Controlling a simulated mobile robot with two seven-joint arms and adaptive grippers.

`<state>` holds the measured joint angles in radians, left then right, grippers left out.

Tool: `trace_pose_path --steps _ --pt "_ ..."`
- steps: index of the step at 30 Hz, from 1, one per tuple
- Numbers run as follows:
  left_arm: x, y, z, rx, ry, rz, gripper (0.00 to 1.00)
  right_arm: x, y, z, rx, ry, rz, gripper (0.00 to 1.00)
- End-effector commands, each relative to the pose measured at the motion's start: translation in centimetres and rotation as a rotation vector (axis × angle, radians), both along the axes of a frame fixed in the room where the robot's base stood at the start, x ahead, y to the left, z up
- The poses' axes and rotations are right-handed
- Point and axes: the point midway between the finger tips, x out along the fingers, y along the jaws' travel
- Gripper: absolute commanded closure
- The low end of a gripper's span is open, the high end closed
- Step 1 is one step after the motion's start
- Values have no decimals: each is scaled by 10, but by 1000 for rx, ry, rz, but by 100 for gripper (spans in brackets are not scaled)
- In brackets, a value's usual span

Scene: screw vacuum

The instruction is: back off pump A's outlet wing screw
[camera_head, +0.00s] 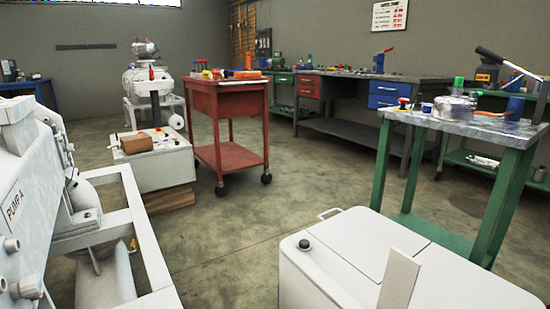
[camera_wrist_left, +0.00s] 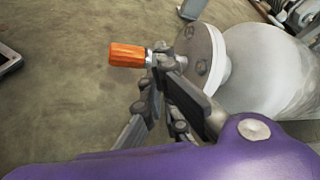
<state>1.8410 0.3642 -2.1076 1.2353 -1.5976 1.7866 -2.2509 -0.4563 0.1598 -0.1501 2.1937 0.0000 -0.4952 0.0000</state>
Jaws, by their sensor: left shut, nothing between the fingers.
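Pump A (camera_head: 30,200), a white machine with its name on the side, stands at the left edge of the head view. A small orange part (camera_head: 133,243) shows low beside its white frame. In the left wrist view an orange grip with a metal collar (camera_wrist_left: 127,55) sticks out beside a round bolted flange (camera_wrist_left: 203,62) on a white cylinder. I cannot tell for sure that it is the outlet wing screw. My left gripper (camera_wrist_left: 158,82) is shut and empty, its dark fingers close to the collar; contact is unclear. My right gripper is in neither view.
A red wheeled cart (camera_head: 228,100) and a low white unit (camera_head: 155,165) stand beyond the pump. A green-legged table (camera_head: 480,130) stands at the right. Benches line the back wall. Concrete floor (camera_head: 235,225) is clear in the middle.

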Motion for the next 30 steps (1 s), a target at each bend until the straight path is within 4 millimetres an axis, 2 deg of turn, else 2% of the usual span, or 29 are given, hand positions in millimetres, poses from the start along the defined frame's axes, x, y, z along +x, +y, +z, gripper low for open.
trace_pose_path --steps 30 --pt "-16 -11 -11 0 1 0 100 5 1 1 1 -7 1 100"
